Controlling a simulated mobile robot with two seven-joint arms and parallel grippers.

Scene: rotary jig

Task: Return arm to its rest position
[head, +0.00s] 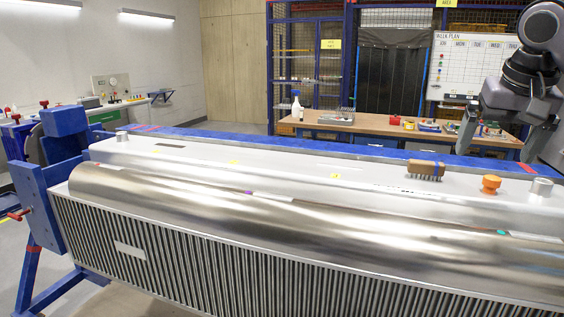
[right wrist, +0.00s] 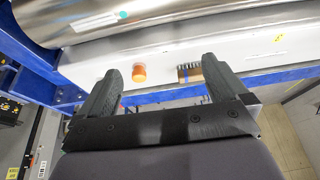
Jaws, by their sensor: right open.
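My right gripper (head: 508,138) hangs at the upper right of the head view, above and behind the far edge of the jig. In the right wrist view its two fingers (right wrist: 160,95) are spread apart with nothing between them touching. The large metal workpiece (head: 300,215), with a shiny rounded cover and a finned front, lies in the blue jig frame (head: 62,170). A brush (head: 426,169) with a wooden back and an orange knob (head: 491,184) stand on its pale top ledge. Both also show beyond the fingers in the right wrist view. My left gripper is not visible.
A silver cylinder (head: 541,188) stands right of the knob, and another (head: 122,136) at the ledge's left end. A wooden workbench (head: 370,126) with a spray bottle (head: 296,104) stands behind. Red handles (head: 18,214) stick out at left.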

